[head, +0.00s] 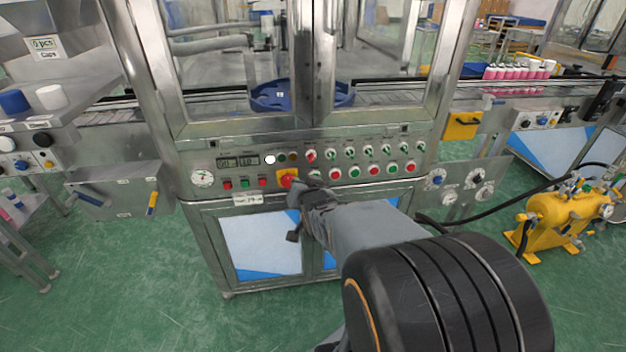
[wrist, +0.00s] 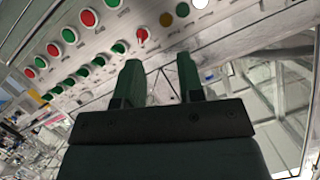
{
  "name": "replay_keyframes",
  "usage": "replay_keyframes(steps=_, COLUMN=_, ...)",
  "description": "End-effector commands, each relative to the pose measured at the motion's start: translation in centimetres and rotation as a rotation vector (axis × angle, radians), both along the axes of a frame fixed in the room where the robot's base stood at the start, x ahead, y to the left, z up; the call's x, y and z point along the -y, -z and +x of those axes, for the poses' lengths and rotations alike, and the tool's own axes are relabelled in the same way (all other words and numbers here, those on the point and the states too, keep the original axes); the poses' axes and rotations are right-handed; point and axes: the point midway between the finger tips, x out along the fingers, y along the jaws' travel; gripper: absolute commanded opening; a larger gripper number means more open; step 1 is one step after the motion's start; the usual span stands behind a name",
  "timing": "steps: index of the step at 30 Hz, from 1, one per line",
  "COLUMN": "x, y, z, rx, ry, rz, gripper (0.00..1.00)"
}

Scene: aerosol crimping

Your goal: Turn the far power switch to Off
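A red rotary knob on a yellow plate (head: 287,178) sits on the steel machine's control panel in the head view. It looks like a power switch, but its labels and setting are too small to read. A smaller red selector (head: 310,156) sits above and right of it; it also shows in the wrist view (wrist: 142,35). My gripper (head: 308,183) is in front of the panel, close to the right of the yellow plate. In the wrist view its two fingers (wrist: 161,75) stand apart with nothing between them. The yellow plate does not show there.
Rows of green selectors (head: 370,150) and red and green buttons (head: 373,170) run along the panel to the right. A white lamp (head: 270,160) and digital displays (head: 238,162) are at left. Glass doors stand above. A yellow pump (head: 565,218) is on the floor at right.

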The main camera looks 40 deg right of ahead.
Motion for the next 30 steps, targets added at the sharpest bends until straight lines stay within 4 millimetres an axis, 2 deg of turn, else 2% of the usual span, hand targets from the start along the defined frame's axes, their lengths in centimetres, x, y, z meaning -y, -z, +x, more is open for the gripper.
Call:
replay_keyframes(steps=1, x=1.4, y=2.0, z=0.0, rx=0.066, ry=0.035, rz=0.003, gripper=0.35)
replay_keyframes(steps=3, x=2.8, y=2.4, z=0.0, rx=0.158, ry=0.064, rz=0.005, gripper=0.35)
replay_keyframes(steps=9, x=4.8, y=2.8, z=-0.3, rx=0.325, ry=0.102, rz=0.007, gripper=0.35)
replay_keyframes(steps=16, x=5.7, y=2.2, z=0.5, rx=0.37, ry=0.107, rz=0.01, gripper=0.35)
replay_keyframes(steps=21, x=6.4, y=2.1, z=2.2, rx=0.369, ry=0.105, rz=0.01, gripper=0.35)
replay_keyframes(steps=30, x=9.1, y=2.6, z=7.7, rx=0.372, ry=0.105, rz=0.008, gripper=0.35)
